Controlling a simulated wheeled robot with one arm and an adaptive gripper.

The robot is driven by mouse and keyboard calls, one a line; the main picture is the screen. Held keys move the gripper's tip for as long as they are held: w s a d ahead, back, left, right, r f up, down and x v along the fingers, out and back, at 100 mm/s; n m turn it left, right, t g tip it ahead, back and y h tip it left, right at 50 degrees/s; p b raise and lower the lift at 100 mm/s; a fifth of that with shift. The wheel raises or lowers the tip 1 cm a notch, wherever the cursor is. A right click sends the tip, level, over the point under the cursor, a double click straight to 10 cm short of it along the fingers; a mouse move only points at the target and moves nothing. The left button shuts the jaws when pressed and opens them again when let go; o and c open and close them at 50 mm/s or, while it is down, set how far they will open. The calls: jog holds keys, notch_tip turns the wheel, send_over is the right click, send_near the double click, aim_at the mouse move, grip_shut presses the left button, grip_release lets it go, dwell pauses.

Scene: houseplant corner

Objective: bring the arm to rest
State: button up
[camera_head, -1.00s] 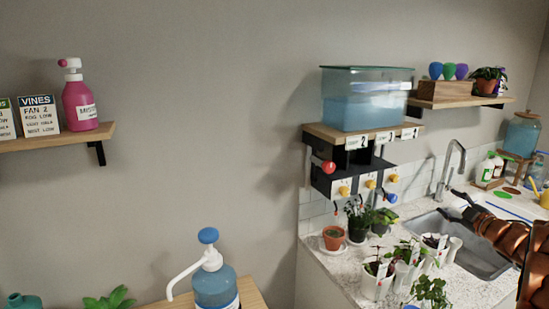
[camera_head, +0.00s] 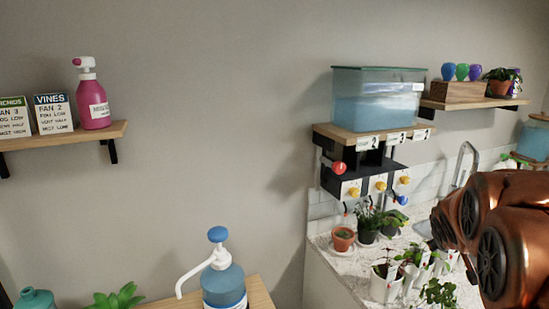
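My copper-coloured arm shows large at the right edge of the head view, in front of the counter and sink area. Its rounded links cover much of the sink and the right part of the counter. My gripper is not visible in this view, so I cannot see whether it holds anything.
Potted plants (camera_head: 343,238) stand on the pale counter (camera_head: 335,264) beside my arm. A water tank (camera_head: 375,100) sits on a wall shelf above a black valve unit (camera_head: 357,184). A blue pump bottle (camera_head: 223,285) stands at bottom centre. A pink bottle (camera_head: 93,103) stands on the left shelf.

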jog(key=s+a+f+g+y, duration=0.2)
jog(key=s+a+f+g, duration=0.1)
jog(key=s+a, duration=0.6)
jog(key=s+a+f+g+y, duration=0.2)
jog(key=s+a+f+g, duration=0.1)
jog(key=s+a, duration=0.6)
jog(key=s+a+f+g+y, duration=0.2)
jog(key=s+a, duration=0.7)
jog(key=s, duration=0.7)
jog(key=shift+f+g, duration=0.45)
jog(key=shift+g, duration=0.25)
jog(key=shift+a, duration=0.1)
